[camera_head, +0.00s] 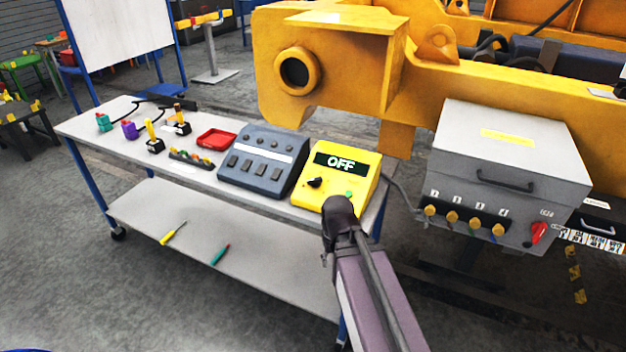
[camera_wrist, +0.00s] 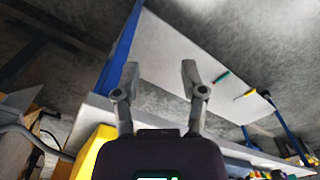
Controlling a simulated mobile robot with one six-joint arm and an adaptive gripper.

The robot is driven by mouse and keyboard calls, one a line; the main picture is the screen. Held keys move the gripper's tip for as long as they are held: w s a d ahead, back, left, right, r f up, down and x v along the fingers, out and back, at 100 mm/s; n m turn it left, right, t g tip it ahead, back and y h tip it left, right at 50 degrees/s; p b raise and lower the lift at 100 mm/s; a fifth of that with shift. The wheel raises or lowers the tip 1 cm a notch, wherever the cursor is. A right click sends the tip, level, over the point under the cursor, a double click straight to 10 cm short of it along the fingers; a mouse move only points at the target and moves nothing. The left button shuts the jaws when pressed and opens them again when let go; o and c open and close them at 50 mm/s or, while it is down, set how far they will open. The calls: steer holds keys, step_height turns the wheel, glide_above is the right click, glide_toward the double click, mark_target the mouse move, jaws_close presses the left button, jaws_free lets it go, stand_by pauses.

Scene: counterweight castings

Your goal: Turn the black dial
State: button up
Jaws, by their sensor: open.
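The black dial (camera_head: 314,182) sits on the sloped face of a yellow box (camera_head: 365,168) at the right end of the table. The box has a display reading OFF and a small green button to the right of the dial. My arm reaches up from below in the head view, and its end is just in front of the box. My gripper (camera_wrist: 158,80) is open and empty in the wrist view, with its fingers apart over the table's edge and lower shelf. A corner of the yellow box (camera_wrist: 92,150) shows there; the dial is hidden in that view.
A grey-blue box (camera_head: 262,160) with several buttons stands left of the yellow one. A red tray (camera_head: 217,140) and small joysticks are further left. A grey cabinet (camera_head: 505,170) with knobs and a red switch stands right. The lower shelf (camera_head: 195,235) holds two tools.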

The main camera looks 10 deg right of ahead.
steer(key=w+r+n+t+p, duration=0.2)
steer(key=w+r+n+p, duration=0.7)
steer(key=w, duration=0.3)
steer(key=n+t+p, duration=0.3)
steer(key=n+p, duration=0.4)
steer(key=n, duration=0.1)
glide_toward(314, 179)
steer(key=v, duration=0.4)
steer(key=shift+w+a+f, duration=0.15)
steer(key=shift+w, duration=0.05)
steer(key=shift+f, duration=0.15)
steer(key=b+x, duration=1.2)
steer(key=x, duration=0.1)
steer(key=shift+f, duration=0.3)
jaws_close()
